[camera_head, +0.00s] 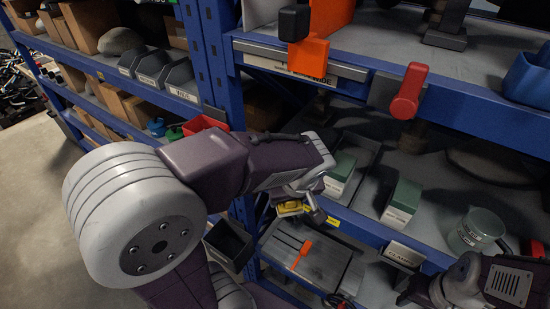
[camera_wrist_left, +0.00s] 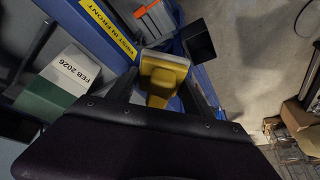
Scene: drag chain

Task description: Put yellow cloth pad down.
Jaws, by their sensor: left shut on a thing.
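The yellow cloth pad (camera_head: 290,209) hangs below the wrist of my left arm in the head view, partly hidden by the gripper. My left gripper (camera_head: 302,207) is shut on it, in front of the blue shelf edge and above the lower shelf. In the left wrist view the yellow pad (camera_wrist_left: 163,74) sits between the two dark fingers of the left gripper (camera_wrist_left: 162,90). Part of my right arm shows at the lower right of the head view; its finger opening cannot be made out.
Below the pad lies a grey board (camera_head: 318,262) with an orange tool (camera_head: 302,252) on it. A black open bin (camera_head: 229,244) stands to its left. Green-and-white boxes (camera_head: 340,174) and a clear mug (camera_head: 476,230) stand on the shelf to the right. A red handle (camera_head: 409,92) sticks out above.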

